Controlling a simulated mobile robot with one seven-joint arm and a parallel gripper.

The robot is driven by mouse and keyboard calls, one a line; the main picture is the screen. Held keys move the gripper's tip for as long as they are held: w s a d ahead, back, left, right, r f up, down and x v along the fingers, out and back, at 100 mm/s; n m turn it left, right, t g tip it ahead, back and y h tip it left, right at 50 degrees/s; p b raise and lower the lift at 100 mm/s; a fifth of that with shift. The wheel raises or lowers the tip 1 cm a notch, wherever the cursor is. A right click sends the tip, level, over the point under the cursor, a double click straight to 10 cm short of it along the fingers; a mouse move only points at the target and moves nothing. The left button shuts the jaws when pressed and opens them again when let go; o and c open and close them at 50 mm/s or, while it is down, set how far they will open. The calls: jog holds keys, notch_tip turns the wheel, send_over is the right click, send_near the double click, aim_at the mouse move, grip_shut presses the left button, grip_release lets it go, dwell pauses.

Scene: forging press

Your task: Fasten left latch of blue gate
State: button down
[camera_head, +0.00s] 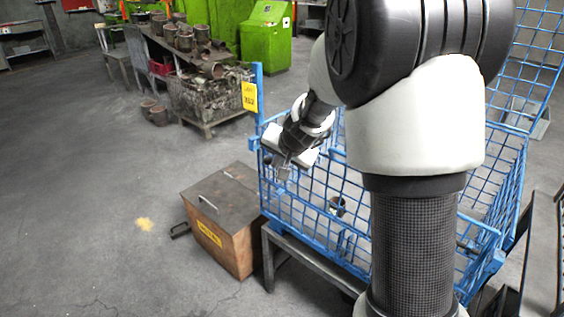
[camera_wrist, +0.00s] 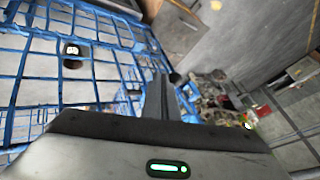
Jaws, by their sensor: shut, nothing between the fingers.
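The blue wire-mesh gate (camera_head: 312,212) forms the near side of a blue mesh crate; blue mesh also fills the left of the wrist view (camera_wrist: 100,69). My gripper (camera_head: 284,174) is at the crate's left corner, by the upper rail and below the blue corner post (camera_head: 258,92). In the wrist view its fingers (camera_wrist: 161,92) are together and hold nothing, with blue bars close behind them. I cannot make out the left latch; it is small or hidden near the gripper. Whether the fingers touch the crate cannot be told.
A yellow tag (camera_head: 250,97) hangs on the corner post. A wooden box with a dark lid (camera_head: 222,199) stands left of the crate. The crate rests on a dark metal stand (camera_head: 300,262). My arm hides much of the crate.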

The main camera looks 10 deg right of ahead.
aim_at(266, 158)
jog(key=shift+w+a+r+p, duration=0.1)
jog(key=shift+w+a+p, duration=0.6)
jog(key=shift+w, duration=0.25)
jog(key=shift+w+a+p, duration=0.6)
jog(key=shift+w+a, duration=0.1)
jog(key=shift+w, duration=0.2)
